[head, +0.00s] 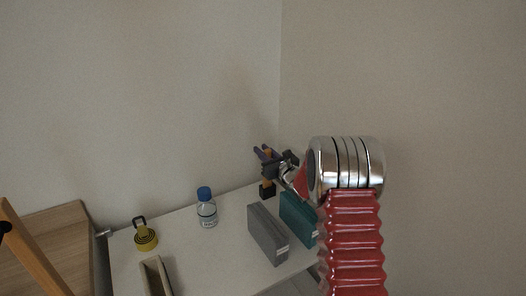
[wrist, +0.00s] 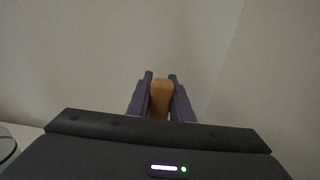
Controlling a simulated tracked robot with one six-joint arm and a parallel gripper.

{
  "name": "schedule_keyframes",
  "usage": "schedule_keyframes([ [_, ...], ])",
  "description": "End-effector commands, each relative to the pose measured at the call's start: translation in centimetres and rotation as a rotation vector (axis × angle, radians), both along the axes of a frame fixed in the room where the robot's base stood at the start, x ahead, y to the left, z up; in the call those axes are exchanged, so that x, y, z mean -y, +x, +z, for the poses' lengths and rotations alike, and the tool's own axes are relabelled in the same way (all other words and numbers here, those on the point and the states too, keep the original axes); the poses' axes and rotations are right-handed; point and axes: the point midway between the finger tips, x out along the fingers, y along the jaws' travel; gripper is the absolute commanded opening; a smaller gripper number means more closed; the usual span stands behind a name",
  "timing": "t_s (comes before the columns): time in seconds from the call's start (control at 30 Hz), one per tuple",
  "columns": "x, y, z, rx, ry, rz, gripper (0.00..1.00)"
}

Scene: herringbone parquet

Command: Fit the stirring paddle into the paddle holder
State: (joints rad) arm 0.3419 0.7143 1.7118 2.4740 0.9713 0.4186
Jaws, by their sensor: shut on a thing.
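My gripper (head: 265,154) is at the back right of the white table in the head view, with its dark purple fingers shut on the stirring paddle. In the wrist view the paddle's orange-brown wooden end (wrist: 160,98) sits between the two fingers (wrist: 160,76). In the head view a short orange-brown part of the paddle (head: 266,182) shows below the fingers. A small black block (head: 268,192), which looks like the paddle holder, stands right under it. Whether the paddle is inside the holder or just above it I cannot tell.
A teal box (head: 298,219) and a grey box (head: 267,235) stand in front of the holder. A blue-capped bottle (head: 207,212), a yellow round item (head: 145,238) and a beige tray (head: 153,278) are farther left on the white table (head: 190,250). Walls rise close behind.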

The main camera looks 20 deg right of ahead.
Motion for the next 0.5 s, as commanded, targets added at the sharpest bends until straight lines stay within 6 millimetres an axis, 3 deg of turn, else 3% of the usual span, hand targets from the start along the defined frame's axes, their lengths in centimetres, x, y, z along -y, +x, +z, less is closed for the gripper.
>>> schedule_keyframes([
  [0.5, 0.0, 0.01, -0.88, 0.001, -0.001, 0.0, 0.0],
])
